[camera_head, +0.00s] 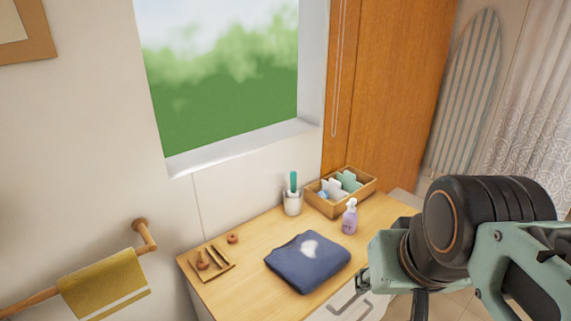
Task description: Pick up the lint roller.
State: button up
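A teal handle (293,181), which looks like the lint roller's, stands upright in a white cup (292,203) near the back of the wooden tabletop. The cup hides its lower part, so I cannot confirm what it is. My arm, with black and teal parts, fills the lower right, well to the right of the cup and close to the camera. I cannot make out my gripper's fingertips or whether they hold anything. Nothing of mine touches the cup or the handle.
Folded navy cloth (300,268) lies in front. A small wooden tray (222,277) and round wooden piece (232,239) sit left. A wall and window rise behind.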

aim_at(293, 194)
jog(key=l+u, duration=0.1)
jog(key=u, duration=2.3)
jog(key=k+l, duration=0.1)
jog(key=l, duration=0.3)
jog(key=k+l, duration=0.1)
jog(key=l, duration=0.25)
jog(key=k+l, duration=0.1)
jog(key=l, duration=0.3)
jog(key=k+l, duration=0.1)
jog(key=l, duration=0.3)
jog(key=u, duration=0.05)
